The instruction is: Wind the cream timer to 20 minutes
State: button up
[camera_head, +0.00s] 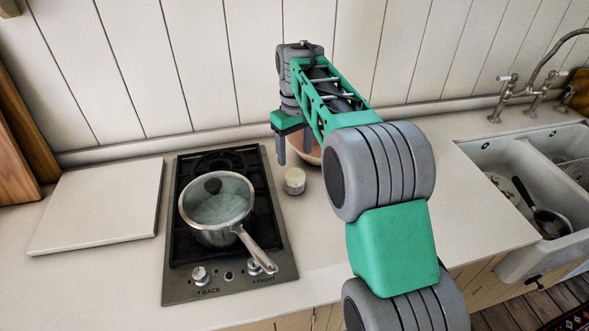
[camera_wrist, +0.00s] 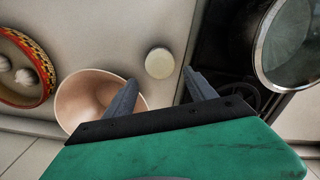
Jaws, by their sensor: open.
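The cream timer (camera_head: 295,181) is a small round cylinder standing upright on the pale counter, just right of the hob. In the wrist view the timer (camera_wrist: 159,63) shows from above as a plain cream disc, and I cannot make out any markings on it. My gripper (camera_head: 295,154) is above and behind the timer in the head view, apart from it. In the wrist view my gripper (camera_wrist: 162,82) is open and empty, its two fingers pointing toward the counter with the timer beyond the gap between their tips.
A lidded pan (camera_head: 216,205) stands on the gas hob (camera_head: 230,289), left of the timer. A pinkish bowl (camera_wrist: 84,93) is close to my left finger, and a patterned bowl (camera_wrist: 43,58) lies farther left. A pale board (camera_head: 98,205) and a sink (camera_head: 490,150) flank the counter.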

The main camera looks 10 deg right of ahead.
aim_at(295, 173)
jog(key=shift+f+n, duration=0.1)
jog(key=shift+n, duration=0.3)
jog(key=shift+f, duration=0.3)
notch_tip(295, 173, down, 7)
jog(key=shift+f+p, duration=0.1)
jog(key=shift+p, duration=0.4)
jog(key=shift+c, duration=0.6)
jog(key=c, duration=1)
jog(key=shift+m, duration=0.4)
jog(key=o, duration=1.1)
